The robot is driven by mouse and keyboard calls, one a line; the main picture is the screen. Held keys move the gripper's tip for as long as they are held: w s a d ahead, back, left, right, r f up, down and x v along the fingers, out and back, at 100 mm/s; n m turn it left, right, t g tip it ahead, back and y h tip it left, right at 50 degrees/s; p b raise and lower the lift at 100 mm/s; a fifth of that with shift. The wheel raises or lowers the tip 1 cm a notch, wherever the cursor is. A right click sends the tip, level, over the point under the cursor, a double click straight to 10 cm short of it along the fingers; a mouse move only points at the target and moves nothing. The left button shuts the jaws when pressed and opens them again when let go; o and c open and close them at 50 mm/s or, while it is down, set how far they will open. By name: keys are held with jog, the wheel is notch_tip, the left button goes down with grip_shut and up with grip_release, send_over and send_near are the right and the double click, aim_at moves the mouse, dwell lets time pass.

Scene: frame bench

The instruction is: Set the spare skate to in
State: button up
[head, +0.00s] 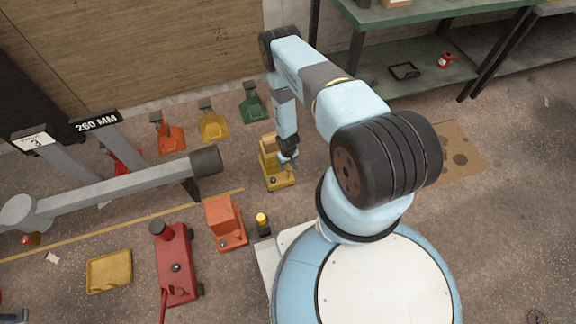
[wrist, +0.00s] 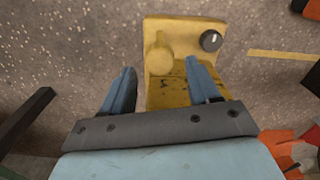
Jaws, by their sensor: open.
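A yellow skate (head: 279,184) with an upright block stands on the floor under my gripper (head: 289,159) in the head view. The dial lies beyond the right fingertip. I cannot read any label naming a skate as spare, nor any wording at the dial.
An orange-red skate (head: 226,222) stands nearby, beside a small yellow-topped black item (head: 263,224). A red jack (head: 175,265) and yellow tray (head: 109,271) lie lower left. Orange, yellow and green skates line the wall. A grey beam (head: 120,188) reaches in from the left.

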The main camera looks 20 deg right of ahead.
notch_tip(320, 180, up, 12)
jog(key=shift+r, duration=0.15)
dwell(0.4)
dwell(0.4)
